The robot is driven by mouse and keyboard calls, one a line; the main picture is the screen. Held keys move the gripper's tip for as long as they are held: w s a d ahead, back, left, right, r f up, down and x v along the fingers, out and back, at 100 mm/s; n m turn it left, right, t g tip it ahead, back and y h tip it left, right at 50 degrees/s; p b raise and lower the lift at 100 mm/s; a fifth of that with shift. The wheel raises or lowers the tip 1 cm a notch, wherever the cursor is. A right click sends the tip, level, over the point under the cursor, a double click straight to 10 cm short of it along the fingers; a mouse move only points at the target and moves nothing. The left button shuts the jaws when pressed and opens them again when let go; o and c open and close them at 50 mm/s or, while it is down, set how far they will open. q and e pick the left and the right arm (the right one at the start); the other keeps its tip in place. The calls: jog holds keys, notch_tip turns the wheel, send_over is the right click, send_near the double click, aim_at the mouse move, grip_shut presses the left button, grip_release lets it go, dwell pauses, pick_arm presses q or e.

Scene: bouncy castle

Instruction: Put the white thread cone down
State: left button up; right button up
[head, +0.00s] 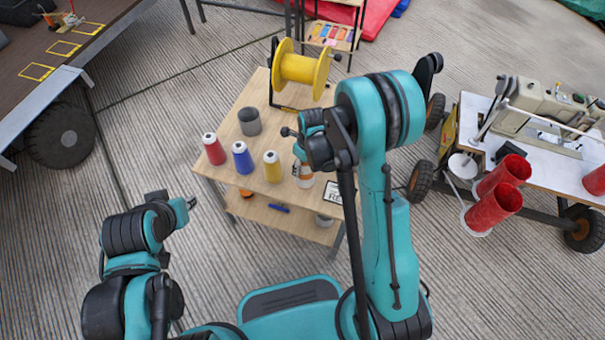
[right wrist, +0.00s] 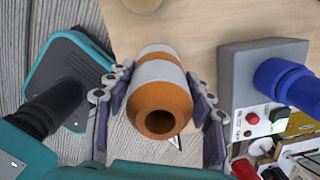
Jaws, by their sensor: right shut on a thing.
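The white thread cone (right wrist: 159,70) shows white bands and orange ends in the right wrist view, with its open orange end toward the camera. My right gripper (right wrist: 160,112) is shut on it, one finger at each side. In the head view the cone (head: 304,179) is partly hidden under my right gripper (head: 301,157), at the near edge of the wooden table (head: 238,182). I cannot tell whether it touches the tabletop. My left gripper (head: 191,203) is left of the table, away from the cones; its jaw opening is unclear.
Red (head: 214,150), blue (head: 243,158) and yellow (head: 272,167) thread cones stand in a row left of it. A grey cup (head: 250,122) and yellow spool (head: 301,69) are behind. A grey button box (right wrist: 243,92) is close by on the right in the wrist view.

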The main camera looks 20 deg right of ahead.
aim_at(303, 173)
notch_tip(303, 173, down, 4)
jog(key=shift+a+f+b, duration=0.1)
jog(key=shift+f+b, duration=0.1)
jog(key=shift+b, duration=0.75)
jog(key=shift+s+r, duration=0.1)
jog(key=shift+r, duration=0.05)
jog(key=o, duration=1)
jog(key=shift+f, duration=0.2)
jog(key=shift+c, duration=0.2)
jog(key=o, duration=0.4)
jog(key=shift+r, duration=0.15)
